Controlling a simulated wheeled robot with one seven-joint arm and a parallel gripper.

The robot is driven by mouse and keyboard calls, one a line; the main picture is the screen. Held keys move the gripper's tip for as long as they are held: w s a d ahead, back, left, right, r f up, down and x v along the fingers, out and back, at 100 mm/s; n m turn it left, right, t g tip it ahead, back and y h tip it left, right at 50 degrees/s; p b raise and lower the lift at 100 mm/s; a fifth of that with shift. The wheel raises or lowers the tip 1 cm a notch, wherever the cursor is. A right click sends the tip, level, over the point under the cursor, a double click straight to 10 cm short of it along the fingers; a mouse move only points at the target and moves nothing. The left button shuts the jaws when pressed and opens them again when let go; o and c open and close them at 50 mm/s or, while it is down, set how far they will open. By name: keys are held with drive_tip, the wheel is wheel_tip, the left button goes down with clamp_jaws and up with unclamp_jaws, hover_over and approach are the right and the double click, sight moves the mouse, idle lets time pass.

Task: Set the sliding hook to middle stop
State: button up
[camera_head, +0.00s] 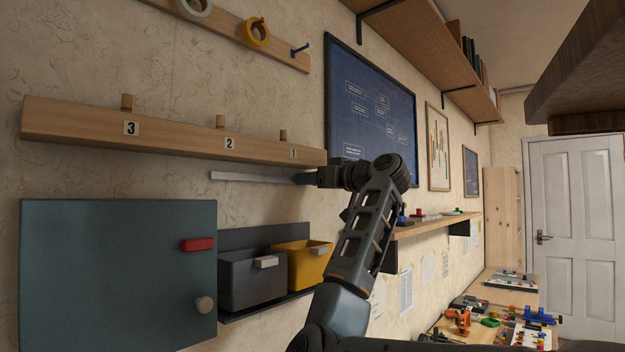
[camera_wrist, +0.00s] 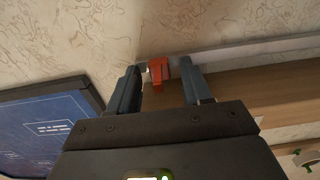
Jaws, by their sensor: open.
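The sliding hook (camera_wrist: 159,72) is a small red piece on a pale metal rail (camera_head: 248,177), near one end of it. The rail runs along the wall below a wooden board and also shows in the wrist view (camera_wrist: 245,54). My gripper (camera_head: 304,179) is at the rail's right end in the head view. In the wrist view my gripper (camera_wrist: 160,84) is open, with one finger on each side of the red hook. I cannot tell whether either finger touches it. The hook is hidden in the head view.
A wooden board (camera_head: 172,142) above the rail carries pegs labelled 3, 2 and 1. Below are a teal cabinet door (camera_head: 110,270), a grey bin (camera_head: 250,283) and a yellow bin (camera_head: 305,267). A blueprint (camera_head: 370,110) hangs at right. The wall along the rail's left looks clear.

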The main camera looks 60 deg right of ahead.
drive_tip(key=shift+c, duration=0.2)
clamp_jaws()
idle(0.3)
drive_tip(key=shift+a, duration=0.1)
